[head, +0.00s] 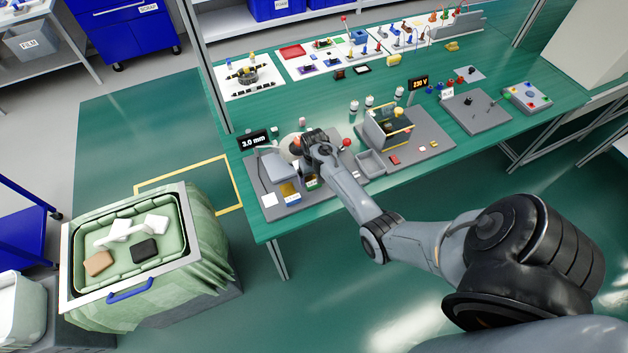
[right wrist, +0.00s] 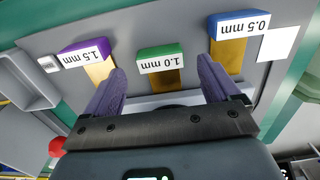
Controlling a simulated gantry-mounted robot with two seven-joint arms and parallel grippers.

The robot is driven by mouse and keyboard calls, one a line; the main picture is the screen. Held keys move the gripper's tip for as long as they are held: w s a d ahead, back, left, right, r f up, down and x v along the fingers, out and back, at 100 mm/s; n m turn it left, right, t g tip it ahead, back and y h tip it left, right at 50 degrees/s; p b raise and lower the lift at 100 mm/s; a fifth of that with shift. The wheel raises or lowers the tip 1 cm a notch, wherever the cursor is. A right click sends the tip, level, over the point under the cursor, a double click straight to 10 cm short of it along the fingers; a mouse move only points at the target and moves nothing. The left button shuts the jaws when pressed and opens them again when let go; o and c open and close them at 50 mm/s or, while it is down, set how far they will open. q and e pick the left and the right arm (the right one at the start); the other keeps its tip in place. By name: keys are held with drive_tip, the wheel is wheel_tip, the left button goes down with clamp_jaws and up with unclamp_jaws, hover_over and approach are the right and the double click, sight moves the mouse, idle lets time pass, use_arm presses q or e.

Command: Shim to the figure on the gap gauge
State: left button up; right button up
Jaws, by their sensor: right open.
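The gap gauge display (head: 255,140) reads 3.0 mm in the head view, at the back left of a grey board (head: 297,206). Three brass shims with labelled coloured ends show in the right wrist view: purple 1.5 mm (right wrist: 85,55), green 1.0 mm (right wrist: 160,60) and blue 0.5 mm (right wrist: 238,35). My right gripper (right wrist: 162,68) is open, its fingers either side of the green shim in the picture; how far above it I cannot tell. In the head view my right gripper (head: 308,160) hangs over this board and hides part of it. My left gripper is not in view.
A red ball knob (head: 346,143) stands close right of my gripper. A grey tray (head: 371,164) and a boxy fixture (head: 388,128) are further right. A lined bin (head: 75,262) stands on the floor left of the bench. The bench's front strip is clear.

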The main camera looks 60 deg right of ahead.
sight(314, 183)
wheel_tip(314, 183, up, 7)
drive_tip(key=shift+p, duration=0.35)
